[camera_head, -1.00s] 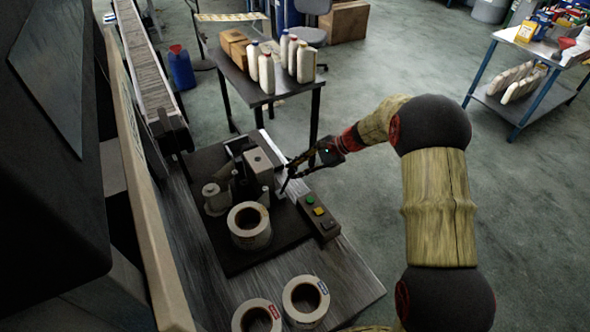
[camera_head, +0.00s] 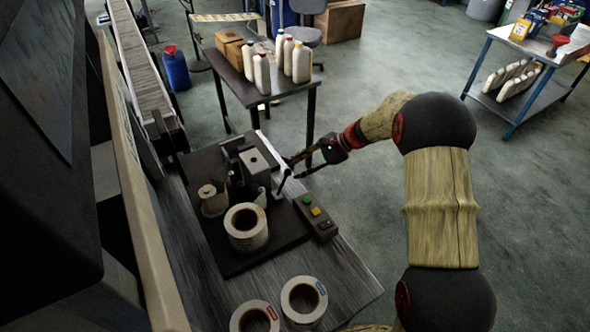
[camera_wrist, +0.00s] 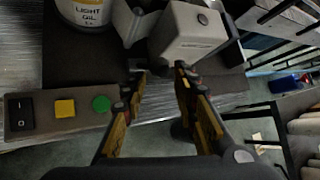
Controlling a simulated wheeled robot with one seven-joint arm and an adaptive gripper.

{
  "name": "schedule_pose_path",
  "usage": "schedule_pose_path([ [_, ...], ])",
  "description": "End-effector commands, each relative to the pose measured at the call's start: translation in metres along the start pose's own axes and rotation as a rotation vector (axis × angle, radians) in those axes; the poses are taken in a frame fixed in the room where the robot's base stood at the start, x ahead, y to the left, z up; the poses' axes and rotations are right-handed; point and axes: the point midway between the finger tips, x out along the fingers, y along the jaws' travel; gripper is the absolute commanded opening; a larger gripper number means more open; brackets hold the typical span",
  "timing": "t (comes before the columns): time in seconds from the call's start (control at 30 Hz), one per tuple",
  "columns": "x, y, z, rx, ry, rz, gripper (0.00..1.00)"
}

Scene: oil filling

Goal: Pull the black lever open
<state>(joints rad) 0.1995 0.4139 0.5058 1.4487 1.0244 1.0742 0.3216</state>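The black lever (camera_head: 284,181) is a short dark rod with a knob. It stands tilted at the right side of the grey labelling machine (camera_head: 257,161), on the edge nearest my arm. My gripper (camera_head: 293,168) is open, with its two dark fingers pointing left at the lever's upper end. The knob shows close to the fingertips; I cannot tell whether they touch it. In the wrist view the open fingers (camera_wrist: 160,70) point at the machine's light grey block (camera_wrist: 188,33) with a clear gap between them. A dark rounded shape beside the right finger is too dim to identify.
A button box (camera_head: 315,216) with green, yellow and black controls sits just below the lever. Label rolls (camera_head: 305,300) lie on the bench front. A table (camera_head: 262,97) with white bottles stands behind. The floor right of the bench is open.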

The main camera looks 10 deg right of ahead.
Motion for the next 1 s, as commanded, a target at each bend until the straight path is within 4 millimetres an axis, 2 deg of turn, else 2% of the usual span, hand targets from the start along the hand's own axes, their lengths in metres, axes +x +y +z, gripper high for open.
schedule_pose_path([
  [0.1,-0.026,-0.001,-0.001,-0.001,0.003,-0.003,0.29],
  [0.3,-0.066,-0.001,-0.001,0.000,0.003,-0.003,0.29],
  [0.5,-0.091,0.000,-0.001,0.000,0.002,-0.002,0.29],
  [0.67,-0.099,0.000,-0.001,0.000,0.002,-0.001,0.29],
  [1.0,-0.099,0.000,-0.001,0.000,0.001,0.000,0.29],
])
